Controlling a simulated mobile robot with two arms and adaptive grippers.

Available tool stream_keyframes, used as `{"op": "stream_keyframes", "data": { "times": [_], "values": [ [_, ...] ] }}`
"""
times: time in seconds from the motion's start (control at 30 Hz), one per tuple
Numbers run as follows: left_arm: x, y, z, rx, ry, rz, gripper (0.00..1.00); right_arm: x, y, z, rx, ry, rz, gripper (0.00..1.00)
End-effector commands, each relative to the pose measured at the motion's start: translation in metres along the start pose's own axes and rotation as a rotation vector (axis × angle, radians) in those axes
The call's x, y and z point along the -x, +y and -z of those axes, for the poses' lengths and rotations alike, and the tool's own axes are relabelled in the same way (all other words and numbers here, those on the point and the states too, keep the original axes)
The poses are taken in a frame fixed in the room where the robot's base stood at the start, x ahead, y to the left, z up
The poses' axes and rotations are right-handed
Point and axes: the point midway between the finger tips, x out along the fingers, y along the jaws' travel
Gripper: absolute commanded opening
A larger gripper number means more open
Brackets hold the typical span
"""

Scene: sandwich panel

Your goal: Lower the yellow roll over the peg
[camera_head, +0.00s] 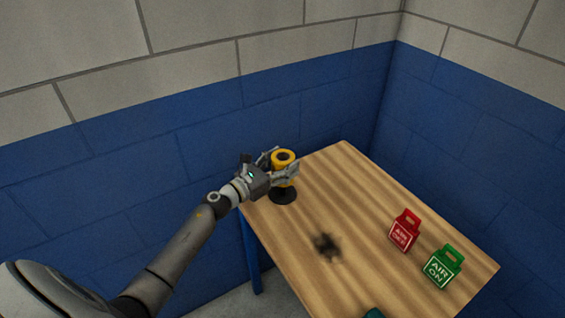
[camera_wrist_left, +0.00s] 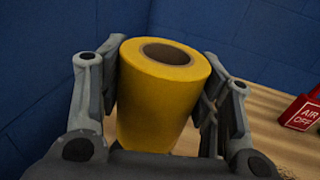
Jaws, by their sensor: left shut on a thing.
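The yellow roll (camera_head: 284,158) is upright at the far left end of the wooden table. My left gripper (camera_head: 284,172) is shut around its sides. In the left wrist view the yellow roll (camera_wrist_left: 160,95) sits between the two fingers, with its round hole facing up and no peg tip showing in it. A black round base (camera_head: 283,196) stands on the table directly below the roll in the head view. The peg itself is hidden by the roll and fingers, so I cannot tell whether the roll is around it. My right gripper is not in view.
A red "AIR OFF" tag block (camera_head: 404,232) and a green "AIR ON" one (camera_head: 441,268) stand on the table's right side. A dark blurred patch (camera_head: 326,246) lies mid-table. Blue and grey block walls (camera_head: 330,125) stand close behind. The table's middle is mostly clear.

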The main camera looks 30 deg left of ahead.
Motion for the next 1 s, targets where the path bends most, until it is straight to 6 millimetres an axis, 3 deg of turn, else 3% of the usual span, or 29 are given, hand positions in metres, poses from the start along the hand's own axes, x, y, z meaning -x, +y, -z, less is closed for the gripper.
{"op": "stream_keyframes", "data": {
  "times": [1.0],
  "values": [
    [0.0,0.0,0.05,0.0,-0.001,0.0,0.31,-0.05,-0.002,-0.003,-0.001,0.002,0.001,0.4]
  ]
}}
